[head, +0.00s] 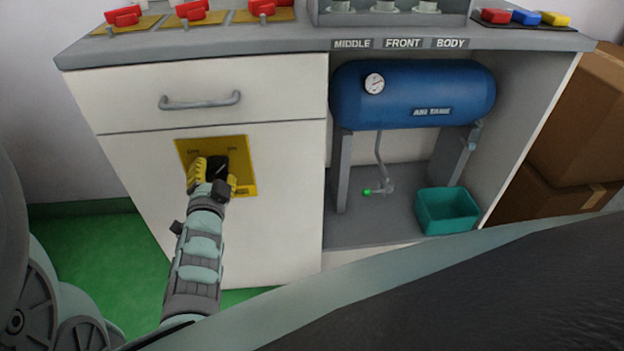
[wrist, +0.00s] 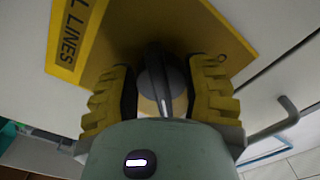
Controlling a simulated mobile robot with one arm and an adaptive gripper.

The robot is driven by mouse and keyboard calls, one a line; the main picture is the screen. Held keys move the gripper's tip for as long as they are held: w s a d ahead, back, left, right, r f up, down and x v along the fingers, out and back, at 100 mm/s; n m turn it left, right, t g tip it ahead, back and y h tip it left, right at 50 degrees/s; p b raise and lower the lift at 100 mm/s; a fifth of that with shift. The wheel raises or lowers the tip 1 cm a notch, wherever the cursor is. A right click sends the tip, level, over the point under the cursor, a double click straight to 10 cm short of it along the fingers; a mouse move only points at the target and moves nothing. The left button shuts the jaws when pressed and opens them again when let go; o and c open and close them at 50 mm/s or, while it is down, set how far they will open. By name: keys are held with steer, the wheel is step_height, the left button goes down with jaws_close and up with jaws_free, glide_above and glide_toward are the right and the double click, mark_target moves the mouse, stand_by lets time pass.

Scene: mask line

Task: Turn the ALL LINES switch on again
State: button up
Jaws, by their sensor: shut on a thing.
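The ALL LINES switch is a dark rotary knob (wrist: 157,75) with a pale pointer line, on a yellow plate (wrist: 205,25) whose label reads "L LINES" where visible. In the head view the yellow plate (head: 243,182) is on the white cabinet door below the drawer. My gripper (wrist: 163,82) has its yellow fingers closed on both sides of the knob. In the head view my gripper (head: 212,175) is against the plate and covers part of it. Small lettering at the plate's top is too small to read, and I cannot tell the knob's setting.
A drawer handle (head: 200,101) sticks out above the plate. To the right, an open bay holds a blue air tank (head: 430,95), a green-tipped valve (head: 368,192) and a teal bin (head: 447,210). Red switches (head: 192,10) are on the countertop. Cardboard boxes (head: 580,130) stand at right.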

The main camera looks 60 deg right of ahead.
steer(key=shift+f, duration=0.1)
steer(key=o, duration=1.2)
steer(key=v, duration=1.2)
steer(key=shift+w, duration=0.1)
